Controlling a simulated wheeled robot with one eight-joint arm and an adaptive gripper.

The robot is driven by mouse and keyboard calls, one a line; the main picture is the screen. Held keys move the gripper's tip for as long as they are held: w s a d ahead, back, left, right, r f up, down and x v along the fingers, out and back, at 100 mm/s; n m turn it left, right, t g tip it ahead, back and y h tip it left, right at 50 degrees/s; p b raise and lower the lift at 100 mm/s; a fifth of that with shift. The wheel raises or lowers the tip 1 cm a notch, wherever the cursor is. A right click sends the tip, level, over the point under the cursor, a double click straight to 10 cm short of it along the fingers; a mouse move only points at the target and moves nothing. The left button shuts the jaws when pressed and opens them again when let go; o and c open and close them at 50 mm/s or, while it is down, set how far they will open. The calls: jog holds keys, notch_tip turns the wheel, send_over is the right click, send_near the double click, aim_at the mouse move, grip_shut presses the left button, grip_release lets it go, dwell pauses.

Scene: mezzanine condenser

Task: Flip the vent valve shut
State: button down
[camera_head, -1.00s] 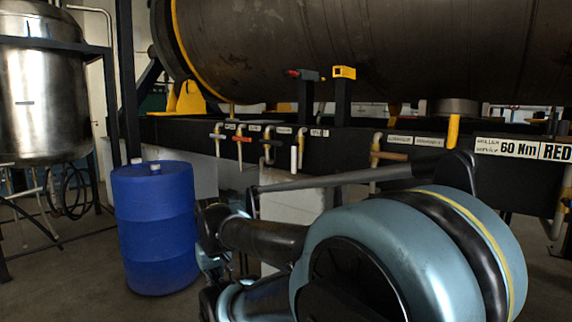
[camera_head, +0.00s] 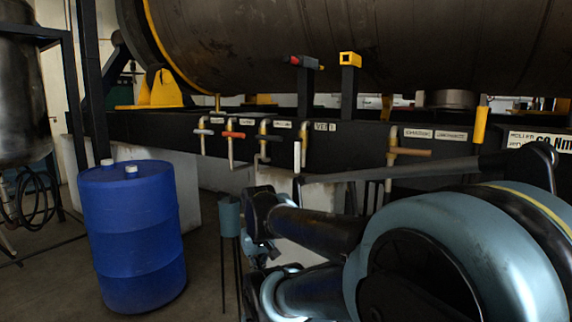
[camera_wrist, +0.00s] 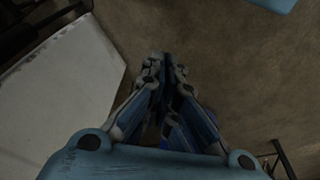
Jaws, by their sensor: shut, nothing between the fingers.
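A row of small pipe valves hangs along the black beam in the head view. A valve with a brown sideways handle (camera_head: 408,152) is to the right. My gripper (camera_wrist: 166,62) is shut and empty, pointing at the floor in the wrist view, apart from the valves.
A blue barrel (camera_head: 135,240) stands at left. A small blue-grey pot on thin legs (camera_head: 230,217) stands close to my arm. A white block (camera_wrist: 60,95) lies left of my gripper in the wrist view. A large dark tank (camera_head: 380,45) lies above the beam.

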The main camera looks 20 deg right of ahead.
aim_at(298, 155)
jog(key=w+d+r+h, duration=0.3)
jog(key=w+d+r, duration=0.2)
jog(key=w, duration=0.2)
jog(key=w+d+r+n+h, duration=0.1)
jog(key=w+d+r+h, duration=0.3)
jog(key=w+r, duration=0.25)
jog(key=w+d+r+h, duration=0.3)
jog(key=w+d+r, duration=0.15)
jog(key=w, duration=0.35)
jog(key=w+a+r+h, duration=0.1)
jog(key=w+r+h, duration=0.2)
jog(key=w, duration=0.7)
jog(key=w+a+r+g+h, duration=0.1)
jog(key=w+r+h, duration=0.2)
jog(key=w, duration=0.8)
jog(key=shift+a+h, duration=0.35)
jog(key=shift+h, duration=0.65)
jog(key=s+d, duration=0.1)
jog(key=d, duration=1.2)
jog(key=shift+s, duration=0.4)
